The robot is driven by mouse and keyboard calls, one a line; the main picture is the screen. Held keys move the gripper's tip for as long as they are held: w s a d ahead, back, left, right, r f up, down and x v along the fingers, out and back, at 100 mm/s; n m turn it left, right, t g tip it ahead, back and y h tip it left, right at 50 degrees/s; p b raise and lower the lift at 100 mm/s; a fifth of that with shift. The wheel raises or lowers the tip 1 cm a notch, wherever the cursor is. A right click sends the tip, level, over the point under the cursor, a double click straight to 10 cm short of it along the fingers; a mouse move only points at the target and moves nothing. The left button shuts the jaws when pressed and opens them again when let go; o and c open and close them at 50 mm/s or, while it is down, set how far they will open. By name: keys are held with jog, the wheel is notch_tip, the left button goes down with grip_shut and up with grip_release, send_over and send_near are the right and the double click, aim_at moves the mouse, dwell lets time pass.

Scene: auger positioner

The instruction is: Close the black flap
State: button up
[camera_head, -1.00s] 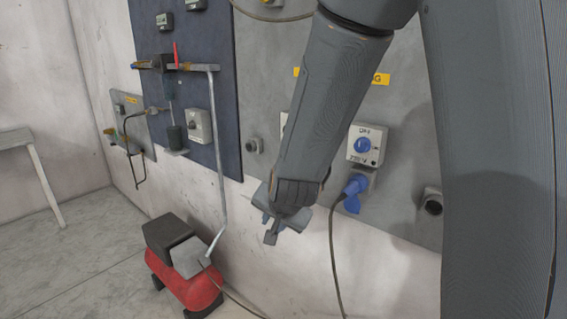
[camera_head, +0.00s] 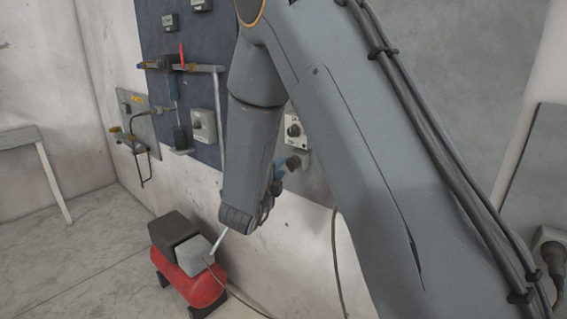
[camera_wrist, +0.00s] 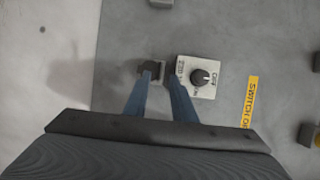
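The black flap (camera_wrist: 151,68) is the dark piece on a small socket below the switch box with a black knob (camera_wrist: 200,77). The flap also shows in the head view as a dark shape (camera_head: 299,161) beside my arm. It is too small to tell how far it stands open. My gripper (camera_wrist: 159,80) points at the wall, its two bluish fingers apart with nothing visibly held. In the wrist view its left fingertip overlaps the socket area, and the right one is just beside the socket. I cannot tell whether they touch. In the head view my arm mostly hides the gripper.
The socket and switch box sit on a grey wall panel with a yellow label (camera_wrist: 253,101). A red compressor (camera_head: 190,284) stands on the floor below. A cable hangs down the wall.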

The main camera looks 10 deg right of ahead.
aim_at(289, 159)
jog(key=shift+p+x, duration=0.55)
jog(key=shift+x, duration=1.45)
grip_shut()
jog(key=shift+w+d+r+m+g+y, duration=0.3)
jog(key=shift+r+g+y, duration=0.1)
jog(key=shift+g, duration=0.3)
grip_release()
